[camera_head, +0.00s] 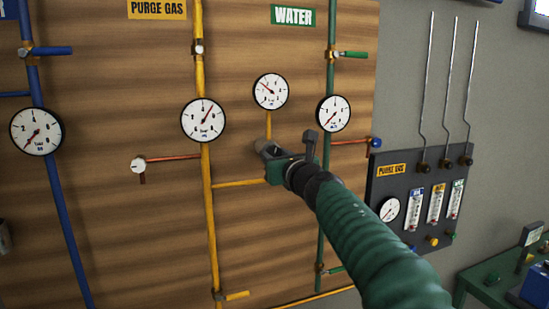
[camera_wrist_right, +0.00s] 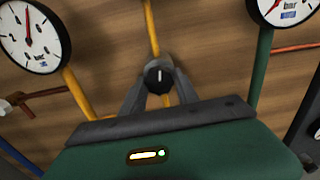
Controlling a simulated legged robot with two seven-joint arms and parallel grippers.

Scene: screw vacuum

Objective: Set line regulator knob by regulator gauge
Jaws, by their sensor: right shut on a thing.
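The regulator knob (camera_wrist_right: 158,76) is round and black with a white mark pointing about straight up in the right wrist view. My right gripper (camera_wrist_right: 158,88) is shut on it, one finger on each side. In the head view my right gripper (camera_head: 268,148) hides most of the knob. The regulator gauge (camera_head: 270,91) is a white dial just above, on the same yellow branch pipe; its red needle points to the upper left. My left gripper is out of view.
A larger gauge (camera_head: 203,120) on the yellow purge gas pipe is to the left, and a gauge (camera_head: 333,113) on the green water pipe is to the right. A dark panel (camera_head: 380,170) with flow meters is farther right. A blue pipe and gauge (camera_head: 36,132) stand at far left.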

